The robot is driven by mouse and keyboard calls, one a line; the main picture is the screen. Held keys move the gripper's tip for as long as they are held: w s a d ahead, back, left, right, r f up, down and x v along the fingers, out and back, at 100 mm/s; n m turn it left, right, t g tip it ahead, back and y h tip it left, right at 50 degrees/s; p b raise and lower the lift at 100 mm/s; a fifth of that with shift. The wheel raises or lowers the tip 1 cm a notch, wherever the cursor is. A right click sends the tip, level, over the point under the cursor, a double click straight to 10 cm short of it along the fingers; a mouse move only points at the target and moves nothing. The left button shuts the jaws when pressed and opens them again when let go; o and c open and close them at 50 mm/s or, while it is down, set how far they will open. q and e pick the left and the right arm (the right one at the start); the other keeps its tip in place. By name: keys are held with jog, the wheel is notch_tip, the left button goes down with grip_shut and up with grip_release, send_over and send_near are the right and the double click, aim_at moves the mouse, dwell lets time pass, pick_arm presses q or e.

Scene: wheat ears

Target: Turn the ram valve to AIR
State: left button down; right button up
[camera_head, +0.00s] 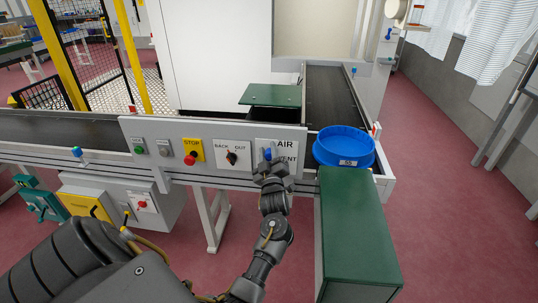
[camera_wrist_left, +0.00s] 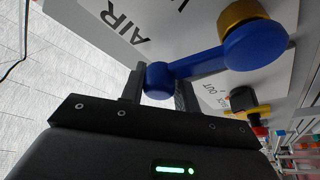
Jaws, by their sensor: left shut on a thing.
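The ram valve is a blue lever (camera_head: 267,153) on a white plate of the control panel, with the words AIR (camera_head: 285,142) and, partly covered, VENT (camera_head: 289,159) beside it. In the left wrist view the blue lever (camera_wrist_left: 195,65) runs from a brass-coloured hub (camera_wrist_left: 243,13) to a round knob at its end. My left gripper (camera_head: 268,166) is at the valve, its fingers (camera_wrist_left: 158,88) shut around the knob. The gripper hides the lower part of the valve plate in the head view, so the lever's exact pointing is hard to tell there. My right gripper is not in view.
Left of the valve are a black BACK/OUT selector (camera_head: 231,157) and a red STOP button (camera_head: 190,159) on yellow. A blue tub (camera_head: 343,160) stands close on the right, behind a green-topped cabinet (camera_head: 355,225). Conveyors (camera_head: 335,100) lie behind the panel.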

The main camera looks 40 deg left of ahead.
pick_arm(q)
jog(key=shift+s+a+f+n+g, duration=0.2)
jog(key=shift+n+g, duration=0.1)
jog(key=shift+n, duration=0.3)
jog(key=shift+s+a+r+n, duration=0.1)
jog(key=shift+a+n, duration=0.15)
jog(key=shift+n, duration=0.25)
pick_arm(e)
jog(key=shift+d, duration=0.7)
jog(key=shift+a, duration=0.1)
pick_arm(q)
jog(key=c, duration=1.5)
grip_release()
jog(key=o, duration=0.4)
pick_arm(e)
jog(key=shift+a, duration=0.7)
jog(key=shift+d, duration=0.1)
